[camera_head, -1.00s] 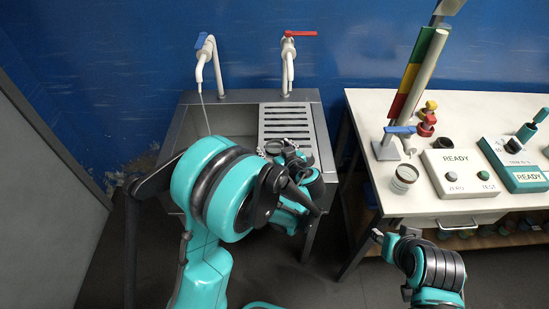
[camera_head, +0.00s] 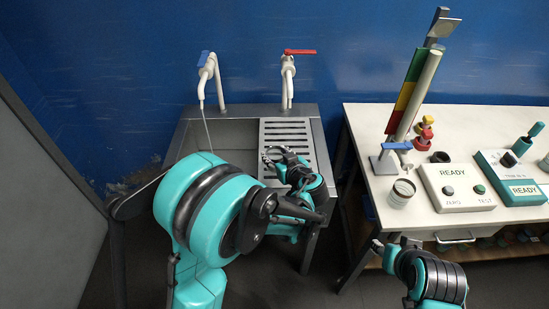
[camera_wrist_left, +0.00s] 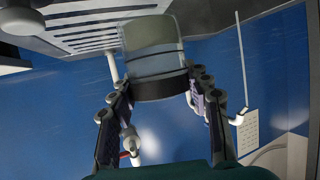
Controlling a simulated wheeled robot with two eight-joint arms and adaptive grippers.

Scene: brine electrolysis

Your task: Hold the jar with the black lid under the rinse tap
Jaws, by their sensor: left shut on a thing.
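My left gripper (camera_head: 274,157) is over the draining rack side of the sink, right of the water stream. In the left wrist view its fingers (camera_wrist_left: 165,95) are shut on a clear jar (camera_wrist_left: 152,48) with a dark band at the finger end. In the head view the jar is hard to make out at the fingertips. The rinse tap with the blue lever (camera_head: 207,72) stands at the back left of the sink, and a thin stream (camera_head: 206,128) falls from it. The stream also shows in the left wrist view (camera_wrist_left: 241,60), apart from the jar. My right gripper (camera_head: 382,244) is near the table's front.
A tap with a red lever (camera_head: 289,72) stands behind the slotted draining rack (camera_head: 287,130). The sink basin (camera_head: 228,133) is left of it. The white table (camera_head: 375,115) at the right holds another jar (camera_head: 401,192), a dark cap (camera_head: 440,157) and two READY boxes.

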